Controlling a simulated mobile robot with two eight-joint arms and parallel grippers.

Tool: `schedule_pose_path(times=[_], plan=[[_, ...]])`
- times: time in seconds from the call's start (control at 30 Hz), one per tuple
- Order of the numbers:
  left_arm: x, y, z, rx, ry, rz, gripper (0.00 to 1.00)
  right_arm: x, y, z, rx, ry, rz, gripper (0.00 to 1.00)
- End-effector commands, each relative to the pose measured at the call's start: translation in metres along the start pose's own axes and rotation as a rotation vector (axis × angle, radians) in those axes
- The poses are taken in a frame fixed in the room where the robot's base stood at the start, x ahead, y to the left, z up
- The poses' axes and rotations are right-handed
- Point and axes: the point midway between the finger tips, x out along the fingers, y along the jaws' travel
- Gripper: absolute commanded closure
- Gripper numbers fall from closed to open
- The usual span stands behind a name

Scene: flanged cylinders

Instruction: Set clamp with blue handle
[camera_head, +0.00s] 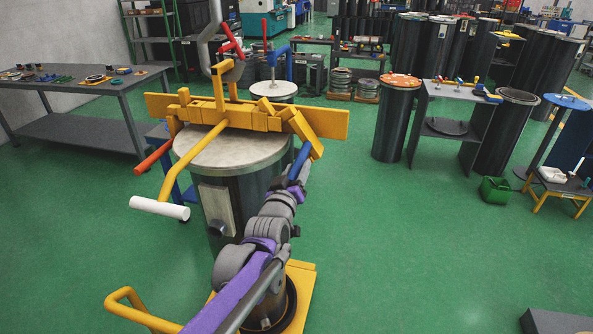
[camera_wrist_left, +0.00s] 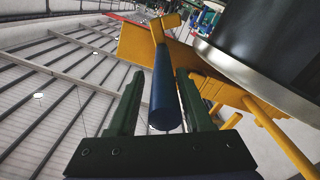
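The yellow clamp (camera_head: 228,116) lies across the light top of a dark flanged cylinder (camera_head: 235,150). Its blue handle (camera_head: 302,158) angles down at the clamp's right side. An orange-red handle (camera_head: 153,158) and a white handle (camera_head: 160,208) stick out at the left. My left gripper (camera_head: 293,188) is at the blue handle's lower end. In the left wrist view, the green fingers of the left gripper (camera_wrist_left: 158,78) stand open on either side of the blue handle (camera_wrist_left: 165,95), with a gap showing at the left finger. My right gripper is not in view.
A grey workbench (camera_head: 75,90) with small parts stands at the left. A second cylinder with a blue clamp (camera_head: 273,88) stands behind. Dark cylinders (camera_head: 396,120), a grey stand (camera_head: 445,95) and a green bin (camera_head: 495,190) are at the right.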

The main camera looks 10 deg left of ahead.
Motion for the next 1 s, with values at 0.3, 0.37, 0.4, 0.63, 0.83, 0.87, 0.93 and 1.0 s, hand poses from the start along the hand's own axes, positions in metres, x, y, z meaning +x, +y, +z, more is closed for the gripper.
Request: schedule_pose_path(times=[0.3, 0.37, 0.4, 0.63, 0.83, 0.87, 0.93, 1.0], plan=[[0.0, -0.001, 0.001, 0.001, -0.001, -0.001, 0.38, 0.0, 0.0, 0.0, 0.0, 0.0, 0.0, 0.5], [-0.002, -0.001, 0.001, 0.001, -0.002, -0.001, 0.38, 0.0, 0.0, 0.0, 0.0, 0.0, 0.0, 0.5], [-0.004, -0.001, 0.001, 0.001, -0.002, -0.001, 0.38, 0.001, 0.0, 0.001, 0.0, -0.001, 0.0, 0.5], [-0.038, -0.001, 0.002, -0.001, -0.002, -0.001, 0.38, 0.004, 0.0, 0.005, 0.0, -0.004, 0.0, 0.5], [-0.076, -0.001, 0.002, 0.001, -0.002, 0.0, 0.38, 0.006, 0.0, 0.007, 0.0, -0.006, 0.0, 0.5], [-0.081, -0.001, 0.002, 0.001, -0.002, 0.0, 0.38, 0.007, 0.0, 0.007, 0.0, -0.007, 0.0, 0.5], [-0.09, 0.0, 0.001, 0.0, -0.002, 0.0, 0.38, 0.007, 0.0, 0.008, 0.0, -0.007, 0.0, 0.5], [-0.098, 0.0, 0.001, 0.0, -0.002, 0.0, 0.38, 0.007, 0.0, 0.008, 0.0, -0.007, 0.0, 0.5]])
